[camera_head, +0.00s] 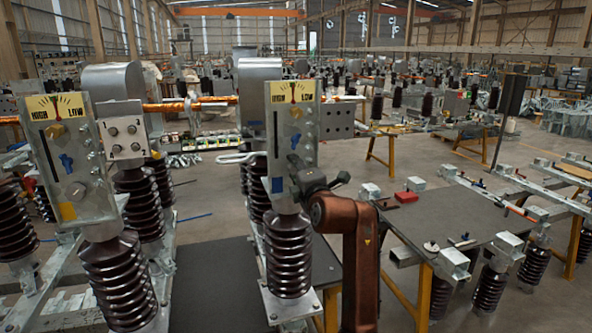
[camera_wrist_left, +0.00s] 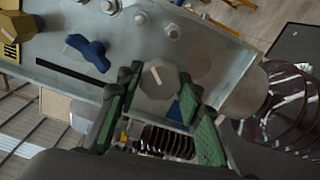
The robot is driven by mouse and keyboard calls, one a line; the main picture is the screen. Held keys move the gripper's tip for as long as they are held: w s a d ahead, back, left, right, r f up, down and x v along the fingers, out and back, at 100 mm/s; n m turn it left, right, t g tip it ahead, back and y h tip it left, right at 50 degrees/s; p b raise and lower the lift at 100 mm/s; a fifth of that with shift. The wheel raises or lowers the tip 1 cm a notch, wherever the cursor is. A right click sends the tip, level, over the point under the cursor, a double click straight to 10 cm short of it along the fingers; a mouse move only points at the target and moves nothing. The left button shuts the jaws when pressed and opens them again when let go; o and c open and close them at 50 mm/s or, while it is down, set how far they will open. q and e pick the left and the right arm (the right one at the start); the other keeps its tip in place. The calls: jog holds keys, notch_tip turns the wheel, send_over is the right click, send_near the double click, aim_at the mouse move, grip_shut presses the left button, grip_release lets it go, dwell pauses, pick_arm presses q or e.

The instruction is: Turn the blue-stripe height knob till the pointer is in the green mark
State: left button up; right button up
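The plate with the blue stripe (camera_head: 277,185) stands upright on the right isolator frame, with a yellow HIGH/LOW gauge (camera_head: 293,93) at its top. The gauge pointer's exact place on the scale is too small to tell. My left gripper (camera_head: 303,180) is at the lower part of this plate and hides the knob there in the head view. In the left wrist view, the grey faceted knob (camera_wrist_left: 157,80) with a pale line lies between the green-padded fingers of the left gripper (camera_wrist_left: 160,86). The fingers are apart; contact cannot be told. A blue stripe corner (camera_wrist_left: 175,112) shows below the knob. My right gripper is not in view.
A blue wing knob (camera_wrist_left: 88,52) sits beside the grey knob on the same plate. The left isolator frame has a similar plate with a yellow stripe (camera_head: 67,211). Ribbed brown insulators (camera_head: 289,262) stand below. A dark table (camera_head: 455,222) with small parts is at right.

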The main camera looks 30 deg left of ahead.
pick_arm(q)
jog(key=o, duration=0.3)
jog(key=shift+o, duration=0.2)
jog(key=shift+s+d, duration=0.1)
jog(key=shift+d, duration=0.05)
jog(key=v, duration=1.1)
jog(key=shift+s+d, duration=0.25)
jog(key=shift+d, duration=0.05)
